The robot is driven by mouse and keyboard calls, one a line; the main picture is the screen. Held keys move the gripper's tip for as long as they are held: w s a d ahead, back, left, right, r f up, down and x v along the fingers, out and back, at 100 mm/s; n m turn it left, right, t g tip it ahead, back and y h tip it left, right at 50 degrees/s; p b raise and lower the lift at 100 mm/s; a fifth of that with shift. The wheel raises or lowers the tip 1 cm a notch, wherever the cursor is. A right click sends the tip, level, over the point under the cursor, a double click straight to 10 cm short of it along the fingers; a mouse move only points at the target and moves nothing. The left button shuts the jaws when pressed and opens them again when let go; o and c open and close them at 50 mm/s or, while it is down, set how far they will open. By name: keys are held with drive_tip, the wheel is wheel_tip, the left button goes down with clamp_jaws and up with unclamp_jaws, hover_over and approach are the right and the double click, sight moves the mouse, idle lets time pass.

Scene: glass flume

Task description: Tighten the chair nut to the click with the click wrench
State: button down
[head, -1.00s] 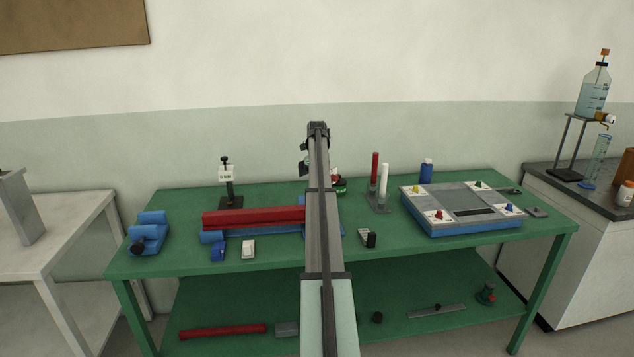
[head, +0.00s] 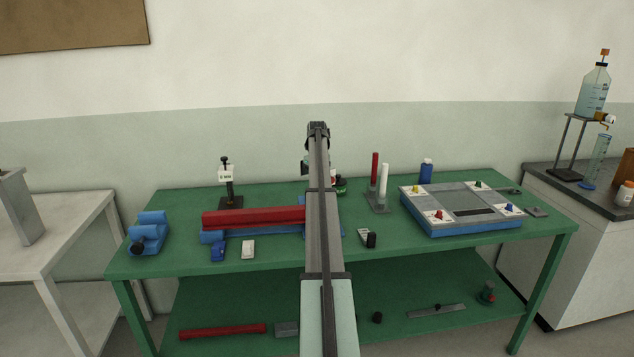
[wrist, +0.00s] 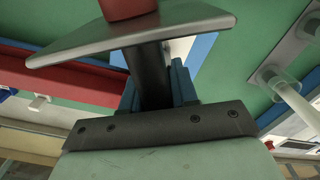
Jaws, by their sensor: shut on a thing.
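In the wrist view my gripper (wrist: 157,88) is shut on a dark upright shaft (wrist: 153,70), with a blue finger on each side of it. A flat grey plate (wrist: 95,42) crosses the far end of the shaft, and a red part shows beyond it at the top edge. I cannot tell for certain that the held piece is the click wrench. In the head view my own arm hides the gripper and most of what it holds. I cannot make out the chair nut in either view.
A red bar (head: 255,216) lies along a blue base on the green bench (head: 290,262). A dark stand with a white block (head: 227,174) is behind it. Red and white posts (head: 384,181) and a grey-topped blue board (head: 462,226) stand to the right.

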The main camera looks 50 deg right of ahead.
drive_tip(key=shift+m, duration=1.2)
drive_tip(key=shift+m, duration=1.1)
drive_tip(key=shift+d, duration=0.1)
drive_tip(key=shift+n, duration=0.6)
drive_tip(key=shift+r, duration=0.3)
drive_tip(key=shift+r, duration=2.25)
